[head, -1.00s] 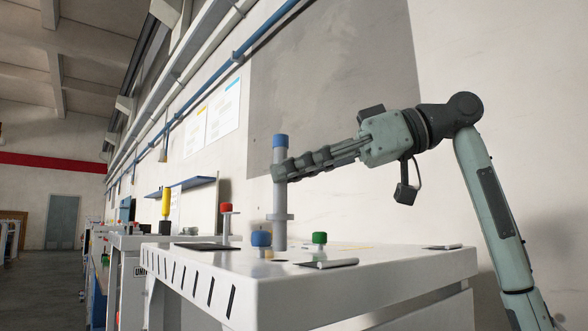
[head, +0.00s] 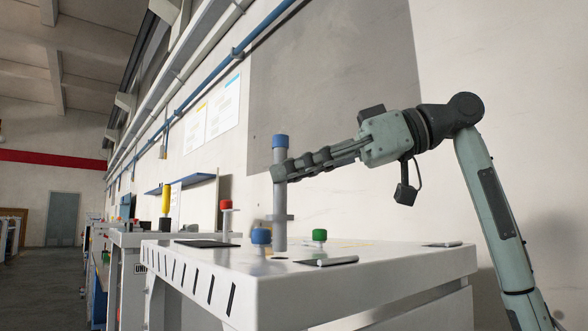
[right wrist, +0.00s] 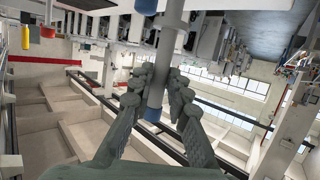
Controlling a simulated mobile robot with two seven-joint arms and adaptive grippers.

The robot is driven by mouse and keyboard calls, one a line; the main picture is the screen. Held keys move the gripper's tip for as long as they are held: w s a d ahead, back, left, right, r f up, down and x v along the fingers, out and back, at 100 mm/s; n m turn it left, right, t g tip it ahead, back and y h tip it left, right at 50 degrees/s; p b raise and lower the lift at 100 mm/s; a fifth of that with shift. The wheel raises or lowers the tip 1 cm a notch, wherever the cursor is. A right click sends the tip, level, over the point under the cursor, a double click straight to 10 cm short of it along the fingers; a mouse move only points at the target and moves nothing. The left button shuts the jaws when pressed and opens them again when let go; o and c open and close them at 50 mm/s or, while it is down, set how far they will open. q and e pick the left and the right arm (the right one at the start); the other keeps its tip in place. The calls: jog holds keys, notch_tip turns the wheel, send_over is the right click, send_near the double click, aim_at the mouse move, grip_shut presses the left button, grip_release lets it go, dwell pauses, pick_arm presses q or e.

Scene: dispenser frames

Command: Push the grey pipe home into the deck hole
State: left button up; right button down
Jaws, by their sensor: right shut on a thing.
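The grey pipe (head: 280,192) stands upright over the white deck (head: 330,252), with a blue cap (head: 280,141) on top and a flange partway down. My right gripper (head: 284,170) is shut around it just below the cap. My left gripper is not in view.
Around the pipe on the deck stand a blue knob (head: 261,236), a green knob (head: 319,235) and a red-topped post (head: 226,205). A dark plate with a pale rod (head: 330,262) lies in front. A wall (head: 480,60) is behind; more benches stand to the left.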

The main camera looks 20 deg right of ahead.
jog(key=shift+f+b, duration=1.5)
jog(key=shift+f, duration=0.85)
jog(key=c, duration=1.4)
grip_release()
jog(key=shift+o, duration=0.2)
jog(key=shift+d, duration=0.1)
jog(key=v, duration=1.2)
jog(key=shift+w, duration=0.1)
